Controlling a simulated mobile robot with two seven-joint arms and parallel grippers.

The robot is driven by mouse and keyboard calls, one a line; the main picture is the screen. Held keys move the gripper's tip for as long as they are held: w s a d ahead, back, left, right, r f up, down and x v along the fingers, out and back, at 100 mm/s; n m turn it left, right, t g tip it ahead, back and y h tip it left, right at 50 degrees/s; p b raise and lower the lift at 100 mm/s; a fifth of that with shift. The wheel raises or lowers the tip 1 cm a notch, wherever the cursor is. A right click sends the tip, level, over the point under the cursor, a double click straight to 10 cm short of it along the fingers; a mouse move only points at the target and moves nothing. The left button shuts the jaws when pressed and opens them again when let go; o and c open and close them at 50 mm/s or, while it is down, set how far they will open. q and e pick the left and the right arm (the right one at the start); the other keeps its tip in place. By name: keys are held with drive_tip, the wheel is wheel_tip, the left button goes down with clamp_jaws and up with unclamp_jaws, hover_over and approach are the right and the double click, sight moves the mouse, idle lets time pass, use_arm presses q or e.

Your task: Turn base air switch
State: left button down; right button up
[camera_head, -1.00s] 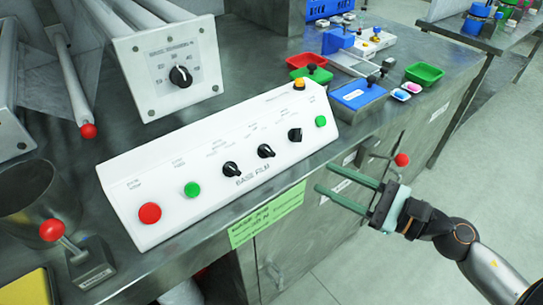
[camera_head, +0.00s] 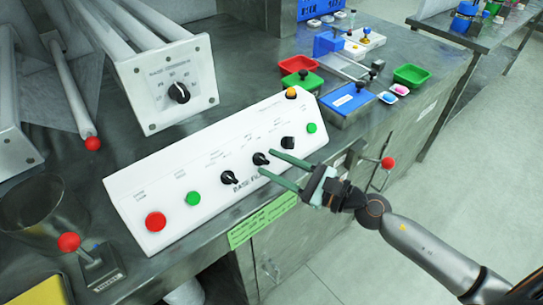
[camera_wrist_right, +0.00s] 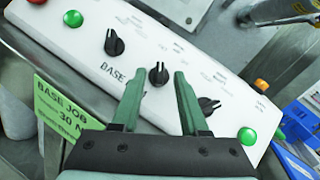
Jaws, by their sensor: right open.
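The white sloped control panel (camera_head: 210,165) lettered "BASE FILM" carries three black rotary switches: left (camera_head: 229,178), middle (camera_head: 260,158) and right (camera_head: 287,142). The small labels cannot be read, so I cannot tell which switch is the base air one. My right gripper (camera_head: 268,163) is open, its green fingertips at the middle switch. In the right wrist view, the fingertips (camera_wrist_right: 158,78) lie to either side of the middle switch (camera_wrist_right: 158,73), with gaps visible. The left switch (camera_wrist_right: 114,42) and right switch (camera_wrist_right: 208,105) are outside the fingers. My left gripper is not in view.
The panel also has a red button (camera_head: 155,221), green buttons (camera_head: 193,198) and an orange-topped button (camera_head: 291,93). A dial box (camera_head: 178,85) stands behind. Small trays (camera_head: 352,98) are at the right. A red-knobbed lever (camera_head: 388,163) sticks out near my right arm.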

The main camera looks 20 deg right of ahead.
drive_tip(key=shift+w+a, duration=0.35)
drive_tip(key=shift+w, duration=0.05)
drive_tip(key=shift+c, duration=0.4)
clamp_jaws()
